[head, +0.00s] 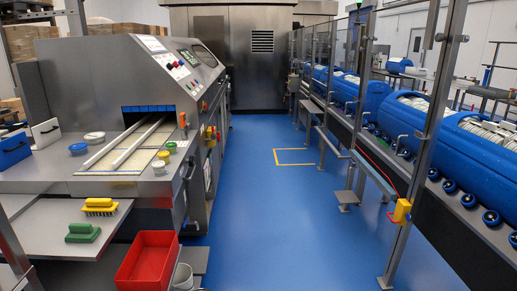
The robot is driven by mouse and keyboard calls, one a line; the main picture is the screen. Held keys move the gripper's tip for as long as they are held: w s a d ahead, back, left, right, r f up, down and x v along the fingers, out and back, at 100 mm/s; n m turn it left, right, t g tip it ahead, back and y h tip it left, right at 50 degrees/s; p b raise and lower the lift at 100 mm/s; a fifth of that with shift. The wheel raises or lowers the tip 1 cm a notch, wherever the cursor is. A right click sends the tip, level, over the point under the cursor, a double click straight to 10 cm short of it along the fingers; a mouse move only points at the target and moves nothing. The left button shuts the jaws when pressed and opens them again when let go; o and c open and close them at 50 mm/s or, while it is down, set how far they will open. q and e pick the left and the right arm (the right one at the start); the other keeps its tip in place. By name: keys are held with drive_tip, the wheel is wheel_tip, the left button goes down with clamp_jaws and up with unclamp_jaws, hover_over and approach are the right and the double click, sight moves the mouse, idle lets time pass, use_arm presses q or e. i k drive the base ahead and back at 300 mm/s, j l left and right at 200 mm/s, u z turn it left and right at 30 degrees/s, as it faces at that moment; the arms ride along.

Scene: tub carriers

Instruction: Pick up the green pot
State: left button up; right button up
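The green pot (171,147) is small and appears to stand at the right side of the steel machine's infeed, at the back of a short row of pots. A yellow pot (164,156) is just in front of it, and a white pot (158,168) is nearest in that row. The pots are small in the head view, so their details are hard to tell. Neither of my grippers is in the head view.
A blue pot (78,149) and another white pot (94,137) stand left of the rails. Yellow (100,206) and green (83,232) brushes lie on a lower shelf. A red crate (148,264) sits in front. The blue floor (270,200) is clear.

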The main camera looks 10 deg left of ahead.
sight(170, 146)
drive_tip(key=i+l+u, duration=0.15)
drive_tip(key=i, duration=0.25)
drive_tip(key=i+l+u, duration=0.2)
drive_tip(key=i, duration=0.25)
drive_tip(key=i+l+u, duration=0.15)
drive_tip(key=i, duration=0.25)
